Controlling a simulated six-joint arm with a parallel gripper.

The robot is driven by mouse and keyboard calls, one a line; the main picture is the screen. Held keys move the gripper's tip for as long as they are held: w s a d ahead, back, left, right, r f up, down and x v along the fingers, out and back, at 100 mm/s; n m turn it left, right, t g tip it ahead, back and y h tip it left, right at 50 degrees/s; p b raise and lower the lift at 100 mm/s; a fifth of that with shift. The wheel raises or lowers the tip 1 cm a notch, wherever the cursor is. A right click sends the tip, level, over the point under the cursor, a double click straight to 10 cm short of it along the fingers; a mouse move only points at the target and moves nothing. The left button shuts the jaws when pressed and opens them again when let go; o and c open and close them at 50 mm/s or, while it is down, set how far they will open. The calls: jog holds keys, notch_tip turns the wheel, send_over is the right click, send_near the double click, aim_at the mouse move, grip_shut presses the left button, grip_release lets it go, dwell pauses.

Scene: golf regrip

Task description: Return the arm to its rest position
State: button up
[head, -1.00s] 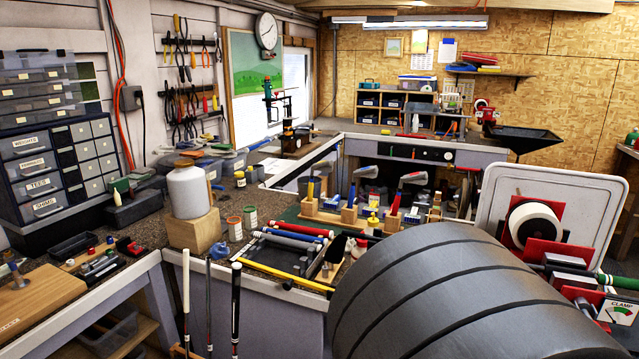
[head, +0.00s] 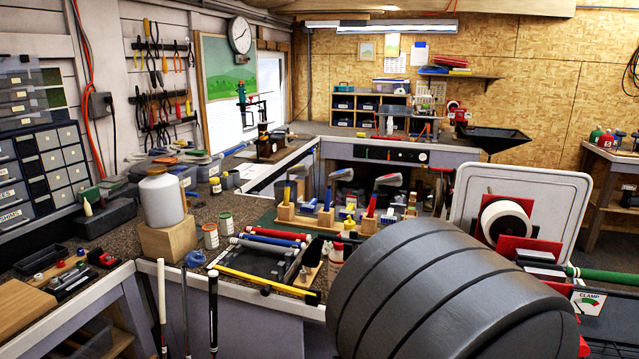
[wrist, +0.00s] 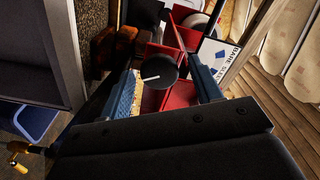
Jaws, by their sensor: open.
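My gripper (wrist: 160,66) shows in the wrist view with its two blue fingers spread apart and nothing held between them. Beyond the fingers are red clamp parts (wrist: 158,101) and a round black knob (wrist: 159,71) with a white mark. I cannot tell how far they are from the fingertips. In the head view, a large dark grey ribbed arm part of mine fills the lower right, and my gripper is not visible there.
The bench holds a white jar (head: 163,201) on a wooden block, a tray (head: 262,263) with several grips, and club heads on wooden stands. Club shafts (head: 213,311) stand at the front edge. A white panel (head: 573,196) stands behind the clamp. A blue bin (wrist: 38,118) is lower left in the wrist view.

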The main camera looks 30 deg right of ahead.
jog(key=m, duration=0.5)
jog(key=shift+m, duration=0.3)
dwell(0.6)
jog(key=w+a+n+y, duration=0.5)
jog(key=w+a+y, duration=0.3)
jog(key=a, duration=0.6)
jog(key=w+a+n+y, duration=0.55)
jog(key=w+a, duration=0.45)
jog(key=a, duration=0.4)
jog(key=s+a+f+n+g+y, duration=0.1)
jog(key=a+f+n+g, duration=0.15)
jog(key=a, duration=0.45)
jog(key=s+a+f+n+g+y, duration=0.1)
jog(key=s+a+n+g, duration=0.15)
jog(key=a, duration=0.45)
jog(key=s+a+f+n+g+h, duration=0.2)
jog(key=s+a+f+n+h, duration=0.1)
jog(key=s, duration=0.5)
jog(key=shift+a+f+n+g+h, duration=0.25)
jog(key=shift+a+n+h, duration=0.6)
jog(key=shift+n, duration=0.9)
